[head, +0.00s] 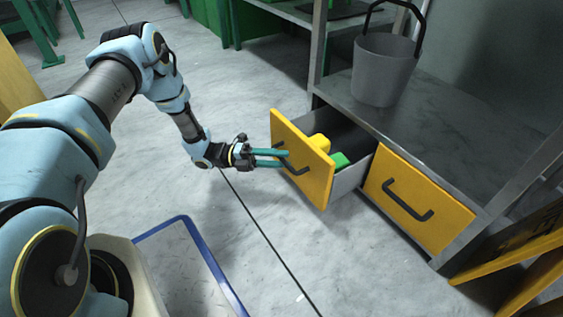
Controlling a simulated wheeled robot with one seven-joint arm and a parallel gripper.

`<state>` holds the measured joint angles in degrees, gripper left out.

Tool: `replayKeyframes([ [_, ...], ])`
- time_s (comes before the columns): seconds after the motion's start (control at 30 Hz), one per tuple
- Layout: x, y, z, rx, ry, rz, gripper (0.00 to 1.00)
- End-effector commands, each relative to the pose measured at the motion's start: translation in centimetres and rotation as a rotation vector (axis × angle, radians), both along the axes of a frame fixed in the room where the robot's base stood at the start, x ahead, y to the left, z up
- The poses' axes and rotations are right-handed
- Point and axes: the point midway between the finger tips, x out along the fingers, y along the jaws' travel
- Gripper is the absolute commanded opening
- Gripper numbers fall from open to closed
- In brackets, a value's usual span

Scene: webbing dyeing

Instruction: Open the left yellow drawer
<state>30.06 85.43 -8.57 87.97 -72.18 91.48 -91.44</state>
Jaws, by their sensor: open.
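The left yellow drawer (312,171) is pulled out from the grey metal cabinet, and its grey side wall shows. A yellow thing (320,143) and a green thing (340,161) show inside it. Its dark handle (291,163) is on the yellow front. My gripper (284,157) is at that handle, its teal fingers open and reaching to it from the left. I cannot tell whether the fingers touch the handle. The right yellow drawer (400,222) is shut, with a dark handle (405,203) on its front.
A grey bucket (384,70) with a dark handle stands on the cabinet's shelf (440,120) above the drawers. Yellow bars (530,262) stand at the lower right. Green furniture (206,18) is at the back.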

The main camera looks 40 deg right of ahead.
Motion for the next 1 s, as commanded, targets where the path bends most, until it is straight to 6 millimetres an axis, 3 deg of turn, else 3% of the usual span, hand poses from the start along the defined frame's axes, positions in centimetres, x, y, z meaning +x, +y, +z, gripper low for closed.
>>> replayKeyframes([
  [0.37, -0.52, -0.41, 0.1, 0.001, 0.0, -0.001, 0.47],
  [0.8, -0.5, -0.39, 0.09, 0.001, 0.0, -0.001, 0.0],
  [1.0, -0.49, -0.39, 0.09, 0.001, 0.001, 0.0, 0.0],
])
